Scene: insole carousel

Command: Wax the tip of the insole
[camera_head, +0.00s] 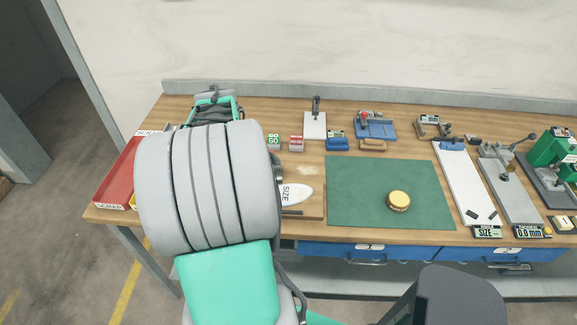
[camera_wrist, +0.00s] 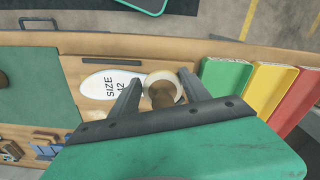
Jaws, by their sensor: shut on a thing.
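The white insole (camera_head: 290,195), printed "SIZE", lies on a wooden board (camera_head: 315,207) left of the green mat. In the wrist view the insole (camera_wrist: 108,82) reads "SIZE 42", and its right end reaches toward my gripper (camera_wrist: 161,80). My gripper's fingers stand on either side of a brown rounded thing with a round cream part (camera_wrist: 165,78), and are shut on it. This held thing is over or beside the insole's right end; I cannot tell whether they touch. My arm hides the gripper in the head view.
The green mat (camera_head: 350,180) bears a round yellow-topped thing (camera_head: 398,201). Green (camera_wrist: 226,78), yellow (camera_wrist: 268,88) and red bins stand right in the wrist view. Stamps, a blue fixture (camera_head: 375,127) and gauges (camera_head: 465,180) line the bench's back and right.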

